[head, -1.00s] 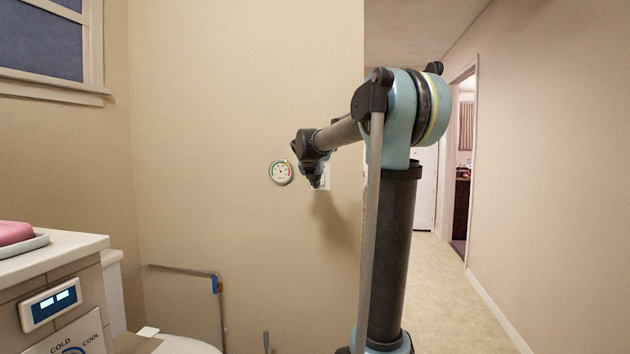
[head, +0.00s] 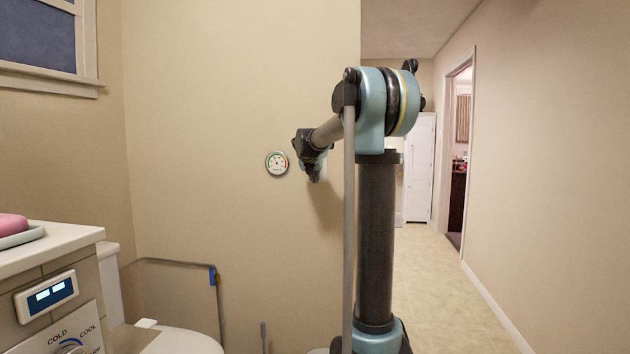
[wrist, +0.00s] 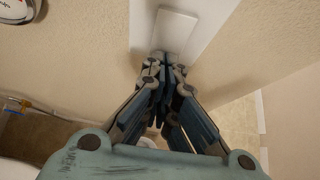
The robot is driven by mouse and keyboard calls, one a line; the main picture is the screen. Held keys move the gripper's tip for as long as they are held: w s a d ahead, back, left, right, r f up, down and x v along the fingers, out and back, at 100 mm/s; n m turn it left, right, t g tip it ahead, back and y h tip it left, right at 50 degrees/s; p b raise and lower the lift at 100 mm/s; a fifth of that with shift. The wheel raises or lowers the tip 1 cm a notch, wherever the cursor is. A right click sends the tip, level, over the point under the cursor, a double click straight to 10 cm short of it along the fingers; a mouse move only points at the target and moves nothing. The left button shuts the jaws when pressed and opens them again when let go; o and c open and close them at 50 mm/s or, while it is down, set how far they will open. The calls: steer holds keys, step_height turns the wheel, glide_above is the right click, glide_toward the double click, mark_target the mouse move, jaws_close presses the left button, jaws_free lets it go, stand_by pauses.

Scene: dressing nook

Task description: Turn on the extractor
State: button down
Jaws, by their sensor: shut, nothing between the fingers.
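A white switch-like plate (wrist: 176,30) is on the beige wall at the top middle of the wrist view, with a paler surround; I cannot read any label or tell whether it is on. In the head view my gripper mostly hides it. My gripper (head: 315,179) points at the wall and is shut and empty. In the wrist view its fingertips (wrist: 163,60) are together at the plate's lower edge; I cannot tell whether they touch it. No extractor itself is in view.
A round gauge (head: 277,163) is on the wall left of my gripper. A counter (head: 60,245) with a temperature dial panel stands at the left, beside a toilet (head: 185,342) and a bent rail (head: 170,262). The wall ends behind my arm; the passage floor (head: 455,300) at right is clear.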

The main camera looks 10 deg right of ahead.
steer(key=shift+w+d+f+t, duration=0.1)
steer(key=shift+w+t, duration=0.2)
steer(key=shift+r, duration=0.8)
